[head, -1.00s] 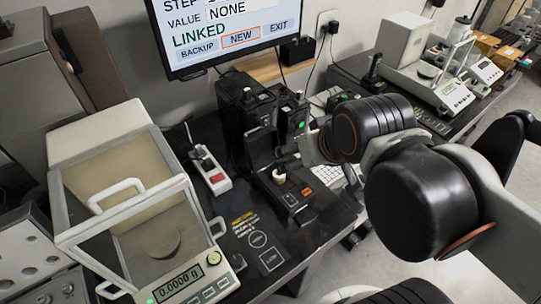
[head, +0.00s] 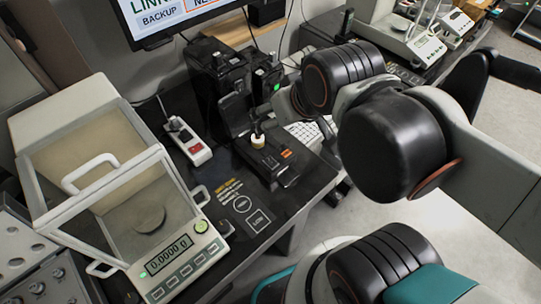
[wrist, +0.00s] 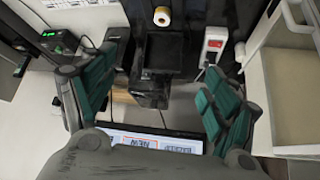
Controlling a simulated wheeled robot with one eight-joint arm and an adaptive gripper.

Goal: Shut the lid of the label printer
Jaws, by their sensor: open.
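The label printer (head: 270,166) is a black machine on the dark table, with an orange button at its front. A white label roll (head: 258,141) shows on it, so its lid (head: 232,95) seems to stand raised behind the roll. In the wrist view the roll (wrist: 162,16) is at the top, with black printer parts (wrist: 165,52) below it. My gripper (wrist: 158,95) is open, its teal-padded fingers spread to either side of the black parts, with nothing held. I cannot tell whether it touches them. In the head view my arm hides the gripper.
A glass-fronted balance (head: 165,272) stands left of the printer. A power strip with a red switch (head: 189,140) lies between them. A monitor (head: 150,20) hangs behind. A second table with another balance (head: 415,42) stands further right.

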